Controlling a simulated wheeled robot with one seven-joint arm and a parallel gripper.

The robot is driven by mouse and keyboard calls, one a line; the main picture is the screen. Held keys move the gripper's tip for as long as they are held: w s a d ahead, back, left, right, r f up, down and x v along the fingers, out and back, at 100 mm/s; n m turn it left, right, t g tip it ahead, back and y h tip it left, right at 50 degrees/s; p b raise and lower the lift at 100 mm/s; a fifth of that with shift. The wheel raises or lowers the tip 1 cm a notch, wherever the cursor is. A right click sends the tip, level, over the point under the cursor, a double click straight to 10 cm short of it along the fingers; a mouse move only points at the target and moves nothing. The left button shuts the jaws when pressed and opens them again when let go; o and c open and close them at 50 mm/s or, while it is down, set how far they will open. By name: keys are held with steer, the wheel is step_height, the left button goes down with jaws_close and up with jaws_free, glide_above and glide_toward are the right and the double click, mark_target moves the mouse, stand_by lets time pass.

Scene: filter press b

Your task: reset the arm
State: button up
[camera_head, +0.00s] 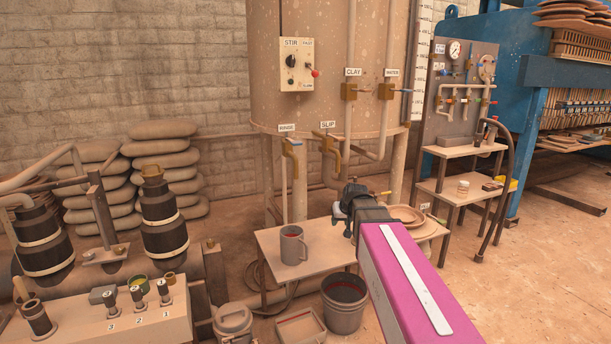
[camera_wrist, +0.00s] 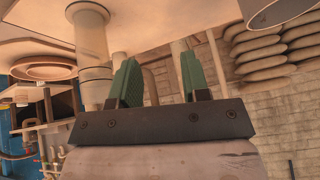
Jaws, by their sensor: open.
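My gripper (camera_head: 348,198) is at the end of my magenta arm, above the right part of the small table (camera_head: 268,240) in front of the big tank. In the wrist view my gripper (camera_wrist: 160,78) shows two green fingers, spread apart with nothing between them. A grey mug (camera_head: 292,248) stands upright on the table, left of my gripper and apart from it. The wrist view looks upside down, with pale surfaces at its top. My arm hides part of the table's right side.
Brown plates (camera_head: 404,215) lie right of my gripper. The tank (camera_head: 330,100) carries slip and rinse valves (camera_head: 328,145) behind it. A grey bucket (camera_head: 344,300) stands on the floor below. A control box (camera_head: 115,328) is at lower left. Open floor (camera_head: 560,270) lies at right.

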steer(key=s+d+f+m+g+h, duration=0.1)
steer(key=s+d+f+g, duration=0.1)
steer(key=s+f, duration=0.7)
steer(key=s+d+f+g+h, duration=0.1)
steer(key=s+d+f+g, duration=0.2)
steer(key=s+f, duration=0.7)
steer(key=shift+s+d+m+g, duration=0.4)
steer(key=shift+s+g, duration=0.2)
steer(key=shift+s, duration=0.55)
